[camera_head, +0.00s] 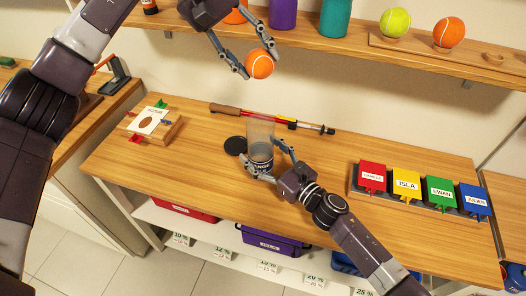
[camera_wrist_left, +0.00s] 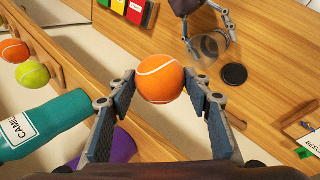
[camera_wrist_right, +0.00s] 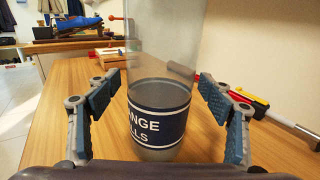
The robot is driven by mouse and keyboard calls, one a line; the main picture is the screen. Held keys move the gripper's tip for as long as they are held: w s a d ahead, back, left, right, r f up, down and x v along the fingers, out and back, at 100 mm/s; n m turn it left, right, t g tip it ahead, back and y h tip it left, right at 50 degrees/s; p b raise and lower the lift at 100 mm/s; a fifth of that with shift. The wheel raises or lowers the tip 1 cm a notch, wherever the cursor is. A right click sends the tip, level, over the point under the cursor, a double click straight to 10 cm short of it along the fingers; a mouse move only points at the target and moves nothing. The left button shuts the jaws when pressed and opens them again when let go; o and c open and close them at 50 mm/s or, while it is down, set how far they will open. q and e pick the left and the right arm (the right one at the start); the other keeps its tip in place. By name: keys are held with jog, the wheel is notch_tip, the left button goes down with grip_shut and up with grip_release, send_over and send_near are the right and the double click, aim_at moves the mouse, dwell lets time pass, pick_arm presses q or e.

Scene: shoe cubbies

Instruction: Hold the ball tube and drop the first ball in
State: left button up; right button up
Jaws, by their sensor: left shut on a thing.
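My left gripper (camera_head: 257,60) is shut on an orange ball (camera_head: 259,65), held high above the tabletop. The left wrist view shows the ball (camera_wrist_left: 160,79) between both finger pads. The clear ball tube (camera_head: 261,136) with a dark, partly readable label stands upright on the table, below the ball. My right gripper (camera_head: 265,160) has its fingers on either side of the tube's lower part. In the right wrist view the tube (camera_wrist_right: 160,80) stands between the fingers with narrow gaps showing, so the gripper looks open. A black round lid (camera_head: 236,146) lies beside the tube.
A red-and-black stick with a brown handle (camera_head: 228,110) lies behind the tube. A name-labelled box row (camera_head: 374,173) stands at the right. The shelf above (camera_head: 345,52) holds bottles, a yellow-green ball (camera_head: 395,23) and another orange ball (camera_head: 449,33).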

jog(key=c, duration=1.2)
pick_arm(q)
notch_tip(320, 180, down, 13)
pick_arm(e)
jog(key=shift+c, duration=0.2)
dwell(0.6)
pick_arm(q)
jog(key=o, duration=1.2)
jog(key=v, duration=1.2)
